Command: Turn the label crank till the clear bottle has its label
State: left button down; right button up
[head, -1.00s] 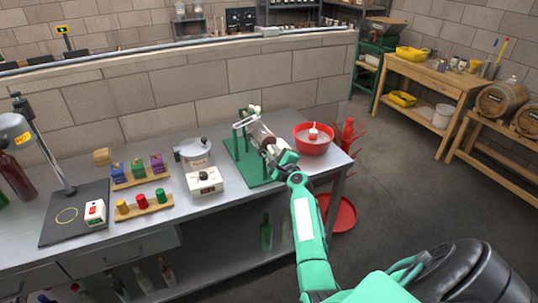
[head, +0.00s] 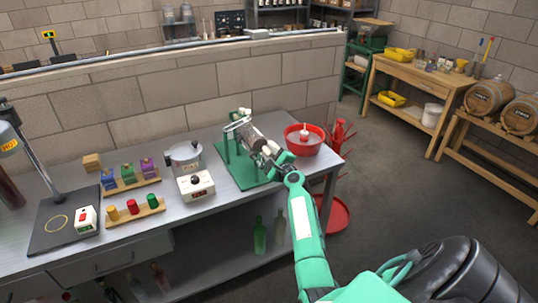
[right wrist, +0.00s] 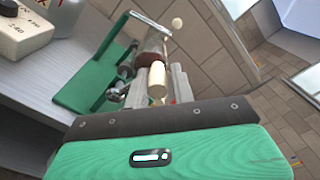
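The label machine with its green base (head: 243,172) stands at the right end of the grey bench. A bottle (head: 252,138) lies across its frame; it looks greyish and partly see-through, and I cannot tell whether it bears a label. My right gripper (head: 270,156) is at the machine's near right side. In the right wrist view, the cream crank handle (right wrist: 157,84) sits between the two grey fingers (right wrist: 160,88), which appear closed about it. The fingers hide part of the crank. My left gripper is out of view.
A red bowl (head: 316,147) stands close right of the machine, by a red bottle rack (head: 339,135). A metal pot (head: 184,158) and a white control box (head: 196,186) stand to its left. Racks of coloured pieces (head: 134,212) lie farther left.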

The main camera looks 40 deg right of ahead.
jog(key=shift+o, duration=1)
jog(key=shift+f, duration=0.1)
jog(key=shift+s+a, duration=0.15)
jog(key=shift+s, duration=0.3)
jog(key=b+v, duration=0.2)
jog(key=v, duration=1)
jog(key=shift+s, duration=0.45)
